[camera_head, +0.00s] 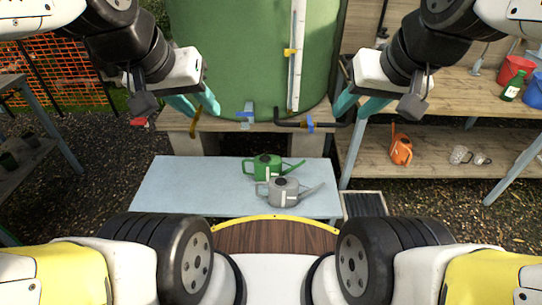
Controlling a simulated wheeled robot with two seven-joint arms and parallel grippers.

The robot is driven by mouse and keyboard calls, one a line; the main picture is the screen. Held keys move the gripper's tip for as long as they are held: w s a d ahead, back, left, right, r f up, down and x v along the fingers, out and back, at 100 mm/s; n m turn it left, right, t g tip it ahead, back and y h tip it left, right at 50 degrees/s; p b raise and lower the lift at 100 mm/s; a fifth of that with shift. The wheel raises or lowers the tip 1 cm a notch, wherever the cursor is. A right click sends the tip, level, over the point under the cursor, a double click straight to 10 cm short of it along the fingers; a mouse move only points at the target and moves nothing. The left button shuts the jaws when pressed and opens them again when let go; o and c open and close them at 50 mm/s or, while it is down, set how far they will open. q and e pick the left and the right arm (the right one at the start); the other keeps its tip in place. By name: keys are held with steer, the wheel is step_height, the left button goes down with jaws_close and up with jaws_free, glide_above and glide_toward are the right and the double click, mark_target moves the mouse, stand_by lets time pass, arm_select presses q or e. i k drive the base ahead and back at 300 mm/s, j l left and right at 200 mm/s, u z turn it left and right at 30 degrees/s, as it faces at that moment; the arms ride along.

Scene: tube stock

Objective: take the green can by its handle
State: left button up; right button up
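A green watering can (267,167) stands on a pale blue-grey low table, its handle to the left and its spout pointing right. A grey watering can (283,191) stands just in front of it and hides part of its lower side. My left gripper (201,115) is in the upper left, with its two teal fingers apart and nothing between them. My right gripper (350,118) is in the upper right, its teal fingers apart and empty. Both grippers are well away from the green can.
The pale table (190,180) has free room on its left. A large green tank (245,60) with pipes stands behind. Wooden shelves (440,145) on the right hold an orange can (401,149), a red bucket (515,68), a green bottle (513,86) and cups.

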mark_target(266, 167)
steer(key=i+j+u, duration=0.55)
steer(key=i, duration=0.25)
steer(key=j, duration=0.1)
